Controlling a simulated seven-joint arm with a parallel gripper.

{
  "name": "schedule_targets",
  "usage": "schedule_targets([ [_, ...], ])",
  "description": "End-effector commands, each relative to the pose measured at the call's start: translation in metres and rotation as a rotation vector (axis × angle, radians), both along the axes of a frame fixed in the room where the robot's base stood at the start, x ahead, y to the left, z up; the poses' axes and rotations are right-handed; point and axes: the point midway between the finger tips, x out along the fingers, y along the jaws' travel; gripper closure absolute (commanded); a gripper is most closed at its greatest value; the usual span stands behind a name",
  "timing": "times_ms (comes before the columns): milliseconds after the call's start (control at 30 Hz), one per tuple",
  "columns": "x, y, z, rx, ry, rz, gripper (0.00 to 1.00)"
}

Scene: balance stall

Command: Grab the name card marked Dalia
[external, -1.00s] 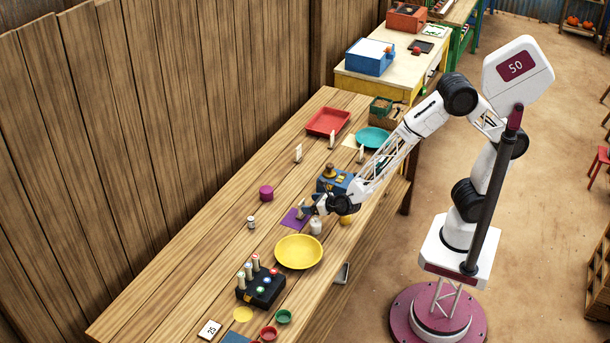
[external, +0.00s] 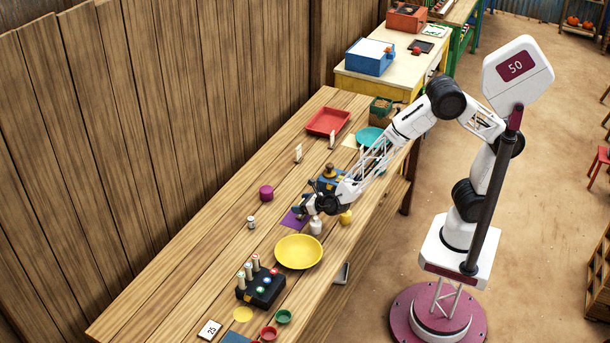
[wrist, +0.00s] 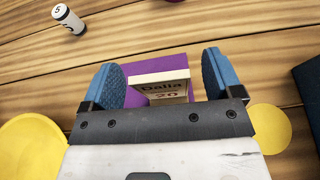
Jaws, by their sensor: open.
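The name card marked Dalia (wrist: 162,85), a cream block with "Dalia" and "20" on its face, stands on a purple mat (wrist: 178,63) in the wrist view. My gripper (wrist: 169,75) is open, with a blue finger pad on each side of the card and gaps between. The card's lower part is hidden behind the gripper body. In the external view my gripper (external: 306,212) is low over the purple mat (external: 289,222) and hides most or all of the card.
A white bottle (external: 316,227) and a yellow bowl (external: 299,252) are close to my gripper. Other upright cards (external: 298,153) are farther back. Bare planks lie toward the wall.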

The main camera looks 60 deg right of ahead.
Motion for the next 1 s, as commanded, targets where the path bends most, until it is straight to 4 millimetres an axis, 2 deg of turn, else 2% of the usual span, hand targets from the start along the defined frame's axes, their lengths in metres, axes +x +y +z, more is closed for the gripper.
schedule_targets([
  [467, -0.0002, 0.0002, 0.0004, 0.000, -0.001, 0.000, 0.16],
  [867, -0.0002, 0.0002, 0.0004, 0.000, -0.001, 0.000, 0.78],
  [900, -0.0002, 0.0003, 0.0005, 0.000, -0.001, 0.000, 0.81],
  [1000, -0.0002, 0.0003, 0.0005, 0.000, -0.001, 0.000, 0.81],
])
